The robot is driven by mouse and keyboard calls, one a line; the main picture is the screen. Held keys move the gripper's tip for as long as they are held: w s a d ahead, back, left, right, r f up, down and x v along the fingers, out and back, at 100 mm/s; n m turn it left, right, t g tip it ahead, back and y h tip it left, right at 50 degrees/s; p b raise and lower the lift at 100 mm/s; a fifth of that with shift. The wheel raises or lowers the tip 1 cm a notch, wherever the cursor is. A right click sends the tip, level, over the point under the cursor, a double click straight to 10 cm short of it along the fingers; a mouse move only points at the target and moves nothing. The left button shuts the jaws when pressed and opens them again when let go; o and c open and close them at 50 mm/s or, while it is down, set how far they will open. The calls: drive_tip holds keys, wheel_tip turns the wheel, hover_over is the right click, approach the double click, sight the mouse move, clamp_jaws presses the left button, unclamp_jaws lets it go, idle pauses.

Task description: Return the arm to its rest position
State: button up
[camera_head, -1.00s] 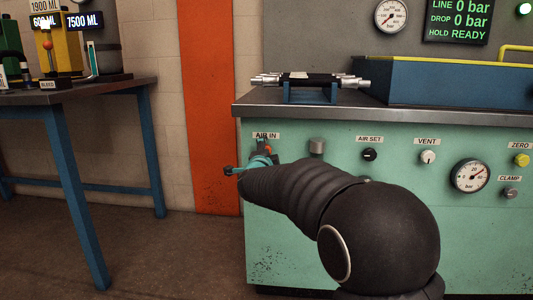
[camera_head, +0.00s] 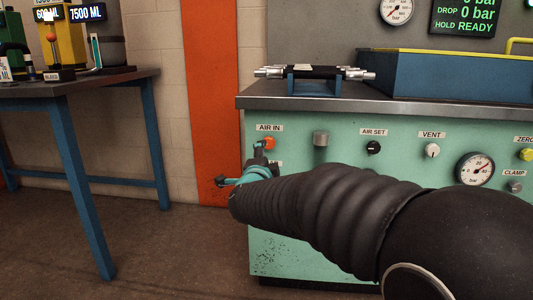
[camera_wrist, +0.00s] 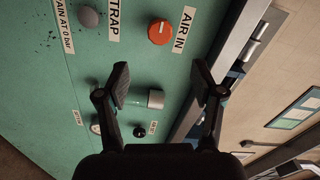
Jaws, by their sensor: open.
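My arm reaches in from the lower right in the head view, covered by a black ribbed sleeve. My gripper (camera_head: 240,166) is at its far end, in front of the left part of the green bench panel (camera_head: 340,210). In the wrist view my gripper (camera_wrist: 163,85) shows two black fingers spread wide apart, with nothing between them. The orange AIR IN knob (camera_wrist: 161,32) is ahead of the fingers and apart from them; it also shows in the head view (camera_head: 269,144). My arm hides part of the lower panel.
A hose assembly (camera_head: 315,72) lies on a blue cradle on the bench top, beside a blue tray (camera_head: 450,76). Panel knobs and a gauge (camera_head: 475,168) stand to the right. A blue-legged table (camera_head: 80,88) with containers is at the left. Floor between is clear.

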drive_tip(key=shift+s, duration=0.55)
drive_tip(key=s+a+f+n+g+y, duration=0.2)
drive_tip(key=a+f+n+g+y, duration=0.2)
drive_tip(key=a+f+n+y, duration=0.25)
drive_tip(key=s+d+f+n+g+p, duration=0.1)
drive_tip(key=s+f+n+g, duration=0.5)
drive_tip(key=s, duration=0.3)
drive_tip(key=s+d+n+g+h+p, duration=0.4)
drive_tip(key=s+d+n+p, duration=0.1)
drive_tip(key=s+d, duration=1.25)
drive_tip(key=s+d+r+m+t+h+p, duration=0.1)
drive_tip(key=s+d+r+p, duration=0.3)
drive_tip(key=s+d+r, duration=0.4)
drive_tip(key=d+m+h, duration=0.1)
drive_tip(key=d, duration=0.2)
drive_tip(key=shift+s+r+t+p, duration=0.2)
drive_tip(key=shift+r+t+p, duration=0.1)
drive_tip(key=shift+r+p, duration=0.1)
